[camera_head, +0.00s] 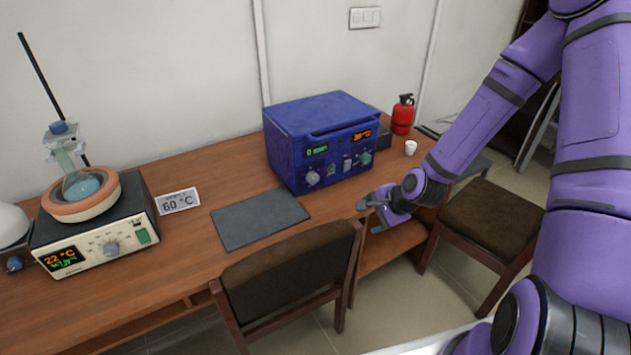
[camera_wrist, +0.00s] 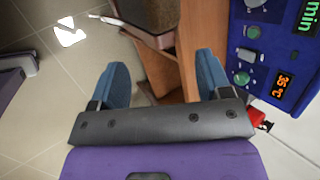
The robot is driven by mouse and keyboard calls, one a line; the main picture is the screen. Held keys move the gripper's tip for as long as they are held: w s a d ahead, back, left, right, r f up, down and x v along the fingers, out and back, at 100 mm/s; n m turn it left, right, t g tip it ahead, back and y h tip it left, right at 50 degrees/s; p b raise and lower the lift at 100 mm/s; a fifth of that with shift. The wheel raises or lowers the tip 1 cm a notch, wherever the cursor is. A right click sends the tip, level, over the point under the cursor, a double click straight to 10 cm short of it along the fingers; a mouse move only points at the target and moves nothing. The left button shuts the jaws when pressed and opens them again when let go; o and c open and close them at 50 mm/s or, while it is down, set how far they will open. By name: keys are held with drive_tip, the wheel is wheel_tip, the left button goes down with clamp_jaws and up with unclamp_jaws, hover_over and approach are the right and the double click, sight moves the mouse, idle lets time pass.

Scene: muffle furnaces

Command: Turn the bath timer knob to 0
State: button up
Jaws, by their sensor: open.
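The blue bath (camera_head: 325,140) stands on the wooden table, its front panel facing me. The panel has a green display (camera_head: 316,150) on the left, whose figures are too small to read surely, and a pale knob (camera_head: 313,178) below it. An orange display (camera_head: 361,135) and a green knob (camera_head: 366,158) are on the right.
A heater (camera_head: 100,235) with a round flask stands at left, beside a "60 °C" card (camera_head: 178,201). A dark mat (camera_head: 259,219) lies before the bath. Chairs (camera_head: 290,275) (camera_head: 487,218) stand at the front. A red extinguisher (camera_head: 402,115) and white cup (camera_head: 410,148) are right of the bath.

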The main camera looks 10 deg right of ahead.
drive_tip(key=shift+w+a+f+m+t, duration=0.35)
drive_tip(key=shift+w+f+m+t, duration=0.65)
drive_tip(key=shift+m, duration=1.85)
drive_tip(key=shift+w+a+f+m+t, duration=0.5)
drive_tip(key=shift+m+t, duration=0.9)
drive_tip(key=shift+m, duration=1.5)
drive_tip(key=shift+w+a+f+m+t, duration=0.35)
drive_tip(key=shift+f+m+t, duration=0.7)
drive_tip(key=shift+m, duration=1.8)
drive_tip(key=shift+w+d+r+t+h, duration=0.1)
drive_tip(key=shift+d+r+t+h, duration=0.1)
drive_tip(key=shift+t+h, duration=0.1)
